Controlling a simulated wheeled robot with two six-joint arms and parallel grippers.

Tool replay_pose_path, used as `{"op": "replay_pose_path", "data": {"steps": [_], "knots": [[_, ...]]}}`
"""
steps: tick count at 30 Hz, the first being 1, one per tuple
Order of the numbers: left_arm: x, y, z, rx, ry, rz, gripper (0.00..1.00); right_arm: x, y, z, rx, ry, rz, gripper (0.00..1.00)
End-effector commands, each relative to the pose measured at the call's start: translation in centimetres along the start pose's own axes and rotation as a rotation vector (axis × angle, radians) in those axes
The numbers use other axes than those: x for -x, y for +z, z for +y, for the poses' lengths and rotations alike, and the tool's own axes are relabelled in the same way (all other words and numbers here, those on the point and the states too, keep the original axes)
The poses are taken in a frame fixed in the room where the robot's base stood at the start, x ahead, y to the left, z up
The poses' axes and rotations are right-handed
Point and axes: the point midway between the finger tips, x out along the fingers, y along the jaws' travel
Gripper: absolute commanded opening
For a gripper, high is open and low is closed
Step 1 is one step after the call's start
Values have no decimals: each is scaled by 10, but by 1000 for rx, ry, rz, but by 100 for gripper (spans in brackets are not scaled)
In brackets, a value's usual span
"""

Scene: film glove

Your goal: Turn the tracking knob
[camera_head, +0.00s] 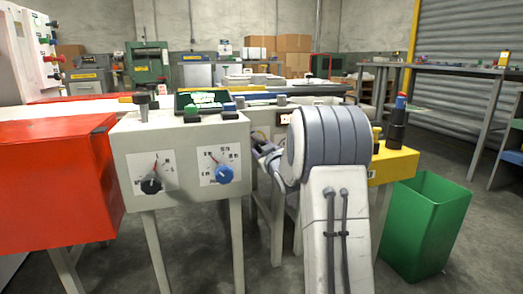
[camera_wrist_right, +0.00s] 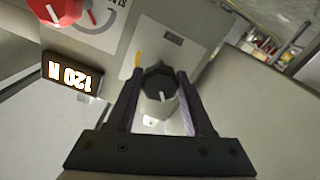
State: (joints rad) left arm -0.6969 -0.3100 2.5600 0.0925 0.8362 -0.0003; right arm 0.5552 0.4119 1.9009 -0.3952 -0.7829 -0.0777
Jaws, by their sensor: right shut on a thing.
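In the right wrist view a black knob (camera_wrist_right: 160,84) with a white pointer line sits between the two fingers of my right gripper (camera_wrist_right: 160,90). The fingers are shut on the knob, one on each side. The knob is on a pale grey panel (camera_wrist_right: 186,30). In the head view my right gripper (camera_head: 264,148) is partly seen beside the white arm; the arm hides the knob it holds. No readable label shows this knob as the tracking knob. My left gripper is not in view.
In the head view a grey console (camera_head: 186,140) carries a black knob (camera_head: 151,186) and a blue knob (camera_head: 224,175). A green bin (camera_head: 428,225) stands right.

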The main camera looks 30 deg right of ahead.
Motion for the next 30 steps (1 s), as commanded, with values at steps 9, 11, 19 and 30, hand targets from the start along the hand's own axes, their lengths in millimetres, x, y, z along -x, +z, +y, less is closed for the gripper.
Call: {"op": "replay_pose_path", "data": {"steps": [9, 11, 19, 30], "knots": [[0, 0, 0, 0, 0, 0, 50, 0, 0, 0, -1, -1, -2, 82], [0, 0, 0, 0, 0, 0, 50, 0, 0, 0, -1, -1, -2, 82], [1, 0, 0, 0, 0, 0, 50, 1, 0, 0, -2, -1, -1, 82], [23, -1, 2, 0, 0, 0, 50, 52, -3, 2, -3, 0, -4, 82]]}}
